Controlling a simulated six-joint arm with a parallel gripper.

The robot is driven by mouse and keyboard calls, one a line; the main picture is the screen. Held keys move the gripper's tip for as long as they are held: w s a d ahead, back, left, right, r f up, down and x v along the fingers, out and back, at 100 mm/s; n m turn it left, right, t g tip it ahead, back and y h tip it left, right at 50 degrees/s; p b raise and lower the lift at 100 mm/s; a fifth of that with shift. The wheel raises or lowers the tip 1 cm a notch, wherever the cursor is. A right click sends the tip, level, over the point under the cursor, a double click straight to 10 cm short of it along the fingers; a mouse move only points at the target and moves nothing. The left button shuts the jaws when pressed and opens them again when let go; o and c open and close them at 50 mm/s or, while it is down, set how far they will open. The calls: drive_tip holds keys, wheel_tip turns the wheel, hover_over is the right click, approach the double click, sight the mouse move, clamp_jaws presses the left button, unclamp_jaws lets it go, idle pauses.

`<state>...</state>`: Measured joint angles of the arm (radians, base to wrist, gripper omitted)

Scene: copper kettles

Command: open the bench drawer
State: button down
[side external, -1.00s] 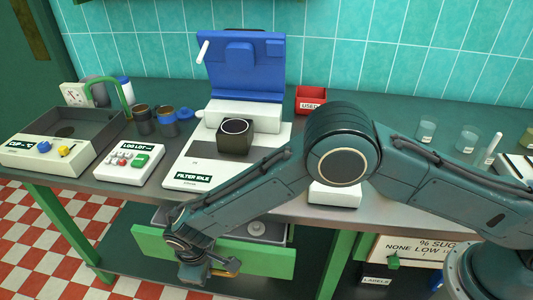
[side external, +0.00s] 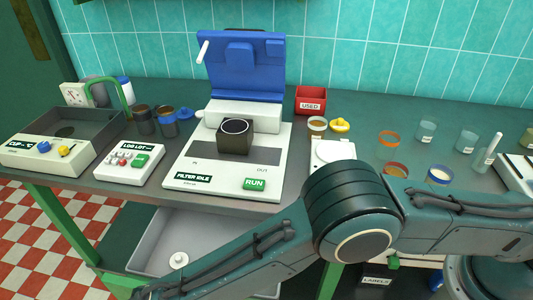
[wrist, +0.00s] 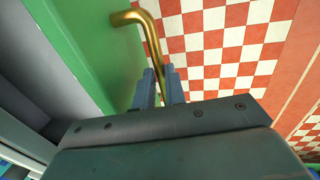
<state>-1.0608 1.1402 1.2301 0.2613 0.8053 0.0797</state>
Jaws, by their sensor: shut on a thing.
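The bench drawer (side external: 205,235) juts far out from under the bench top in the side view, its grey inside open to view. A small white round piece (side external: 179,259) lies in it. In the wrist view its green front (wrist: 85,45) carries a bent brass handle (wrist: 150,30). My gripper (wrist: 160,88) is shut on the handle, with a blue-grey finger on either side of the bar. In the side view the gripper and the handle are below the picture edge.
The bench top holds a filter machine (side external: 235,165) with a raised blue lid, a log box (side external: 130,162), a grey tray unit (side external: 60,140), a red used bin (side external: 311,100) and several small jars. Checkered floor (wrist: 215,45) lies below the handle.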

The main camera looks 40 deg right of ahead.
drive_tip(key=shift+a, duration=0.1)
drive_tip(key=c, duration=1.5)
unclamp_jaws()
drive_tip(key=shift+o, duration=0.2)
drive_tip(key=shift+r, duration=0.2)
wheel_tip(320, 180, up, 13)
drive_tip(key=s+a, duration=0.1)
drive_tip(key=shift+s+a+r, duration=0.15)
drive_tip(key=shift+s+a, duration=0.15)
drive_tip(key=shift+s, duration=0.05)
